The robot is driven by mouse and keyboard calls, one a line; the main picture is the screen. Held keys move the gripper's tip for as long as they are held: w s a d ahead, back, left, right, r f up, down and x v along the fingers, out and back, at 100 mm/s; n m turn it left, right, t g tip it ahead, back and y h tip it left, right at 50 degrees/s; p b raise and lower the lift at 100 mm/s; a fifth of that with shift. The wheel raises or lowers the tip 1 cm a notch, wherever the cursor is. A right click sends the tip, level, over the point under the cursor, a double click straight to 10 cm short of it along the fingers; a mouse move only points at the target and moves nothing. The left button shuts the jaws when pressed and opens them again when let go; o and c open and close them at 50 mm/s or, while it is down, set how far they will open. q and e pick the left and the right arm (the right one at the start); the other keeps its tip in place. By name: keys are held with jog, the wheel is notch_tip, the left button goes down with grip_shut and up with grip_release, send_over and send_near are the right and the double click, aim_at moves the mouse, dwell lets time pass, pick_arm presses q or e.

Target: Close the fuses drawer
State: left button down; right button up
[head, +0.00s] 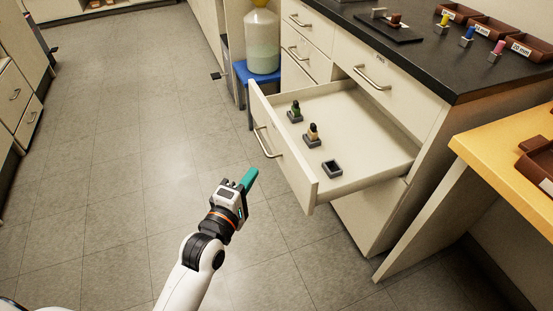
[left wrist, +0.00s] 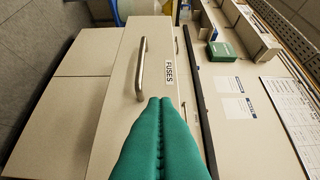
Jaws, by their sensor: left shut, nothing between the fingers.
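The fuses drawer (head: 291,165) stands pulled far out of the cabinet in the head view, with its cream front facing left and a metal bar handle (head: 265,143) on it. In the left wrist view the drawer front (left wrist: 113,115) carries a FUSES label (left wrist: 168,72) beside the handle (left wrist: 141,68). My left gripper (head: 251,178) is shut and empty, its green fingers pointing at the front. It is before the front, near the handle; whether it touches cannot be told. My right gripper is in neither view.
Inside the drawer are a green-topped piece (head: 295,111), a tan-topped piece (head: 312,134) and an empty dark holder (head: 332,168). A blue stool (head: 243,72) with a large bottle (head: 262,42) stands behind the drawer. A yellow-topped table (head: 500,140) is at right. The floor at left is clear.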

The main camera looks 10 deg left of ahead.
aim_at(283, 146)
pick_arm(q)
jog(key=shift+w+d+b, duration=0.25)
jog(key=shift+w+d, duration=0.5)
jog(key=shift+w, duration=0.55)
jog(key=shift+w+d+b, duration=0.3)
jog(key=shift+w+d, duration=0.4)
jog(key=shift+w, duration=0.55)
jog(key=shift+w+d+b, duration=0.25)
jog(key=shift+w+d, duration=0.5)
jog(key=shift+w, duration=0.55)
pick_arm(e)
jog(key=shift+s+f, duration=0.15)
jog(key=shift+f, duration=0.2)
pick_arm(q)
jog(key=shift+w, duration=0.1)
